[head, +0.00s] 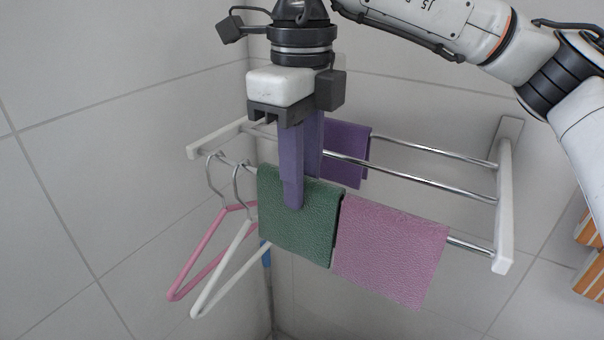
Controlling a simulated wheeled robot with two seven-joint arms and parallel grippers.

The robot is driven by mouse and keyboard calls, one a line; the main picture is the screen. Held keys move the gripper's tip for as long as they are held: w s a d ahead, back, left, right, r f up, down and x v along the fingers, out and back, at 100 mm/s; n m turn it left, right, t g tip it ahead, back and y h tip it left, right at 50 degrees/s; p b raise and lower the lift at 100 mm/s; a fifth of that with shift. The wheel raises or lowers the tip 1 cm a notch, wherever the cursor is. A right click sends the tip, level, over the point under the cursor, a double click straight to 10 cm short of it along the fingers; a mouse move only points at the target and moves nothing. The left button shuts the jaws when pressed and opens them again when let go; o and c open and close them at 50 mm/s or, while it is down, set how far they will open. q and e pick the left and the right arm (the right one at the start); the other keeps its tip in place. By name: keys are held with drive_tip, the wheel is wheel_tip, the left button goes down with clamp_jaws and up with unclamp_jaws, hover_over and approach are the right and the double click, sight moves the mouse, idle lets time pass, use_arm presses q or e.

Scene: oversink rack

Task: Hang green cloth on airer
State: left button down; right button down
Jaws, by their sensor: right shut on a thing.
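The green cloth (310,231) hangs at the front bar of the airer (503,200), left of a pink cloth. My right gripper (292,200) comes from above, with its purple fingers pointing down, and is shut on the green cloth near its top edge. The near finger lies over the front of the cloth; the far finger is mostly hidden behind it. Whether the cloth's fold rests fully on the bar cannot be told. The left gripper is not in view.
The pink cloth (390,249) hangs on the front bar, its edge close to the green cloth. A purple cloth (346,151) hangs farther back. Pink (203,249) and white (222,268) hangers hang at the left end. Tiled walls stand behind. Orange striped items (590,262) are at the right edge.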

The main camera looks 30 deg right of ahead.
drive_tip(key=c, duration=1.4)
unclamp_jaws()
wheel_tip(320, 180, up, 10)
drive_tip(key=p, duration=0.1)
drive_tip(key=shift+r, duration=0.2)
drive_tip(key=shift+f, duration=0.1)
